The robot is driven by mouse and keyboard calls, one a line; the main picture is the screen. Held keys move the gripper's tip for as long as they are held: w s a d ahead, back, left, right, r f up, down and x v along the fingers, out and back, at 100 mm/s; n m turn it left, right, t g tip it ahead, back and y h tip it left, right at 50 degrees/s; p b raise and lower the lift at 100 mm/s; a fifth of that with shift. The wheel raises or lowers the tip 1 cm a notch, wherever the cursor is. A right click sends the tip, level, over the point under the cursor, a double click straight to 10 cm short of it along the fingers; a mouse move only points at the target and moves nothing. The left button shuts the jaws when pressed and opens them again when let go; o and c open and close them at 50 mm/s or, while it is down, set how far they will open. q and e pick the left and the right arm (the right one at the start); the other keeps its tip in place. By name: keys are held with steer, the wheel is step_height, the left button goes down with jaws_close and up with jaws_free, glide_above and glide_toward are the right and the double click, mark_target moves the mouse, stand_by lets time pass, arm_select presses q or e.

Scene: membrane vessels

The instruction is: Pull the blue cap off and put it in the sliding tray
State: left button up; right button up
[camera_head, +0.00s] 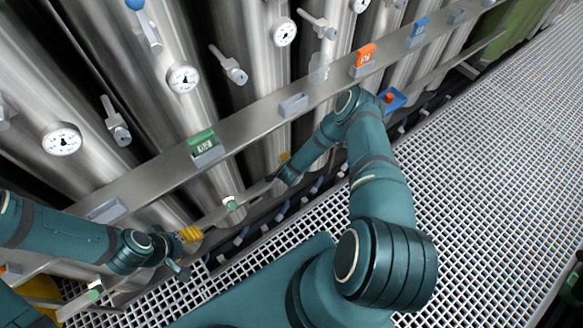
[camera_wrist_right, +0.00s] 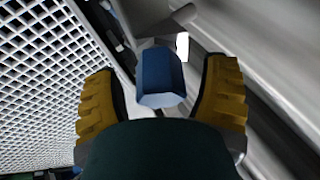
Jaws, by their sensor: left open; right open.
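The blue cap (camera_wrist_right: 161,78) is a faceted block on a grey fitting in the right wrist view. It sits between the two yellow fingers of my right gripper (camera_wrist_right: 162,98), which is open, with a gap on each side. In the head view my right gripper (camera_head: 285,160) is small beside the lower rail, and I cannot make out the cap there. My left gripper (camera_head: 187,250) is open and empty at lower left, near the rail. A small blue tray (camera_head: 397,103) with an orange-red piece in it shows beyond my right arm; I cannot tell whether it slides.
Steel vessels (camera_head: 150,72) with gauges (camera_head: 184,78) and valves stand behind a metal rail (camera_head: 245,122). A green-tipped fitting (camera_head: 231,203) is on the lower rail. The grating floor (camera_head: 490,150) is clear at right.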

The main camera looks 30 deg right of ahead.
steer(key=shift+w+d+f, duration=0.1)
steer(key=shift+w+f, duration=0.05)
steer(key=shift+f, duration=0.1)
steer(key=shift+c, duration=0.2)
jaws_close()
stand_by(0.3)
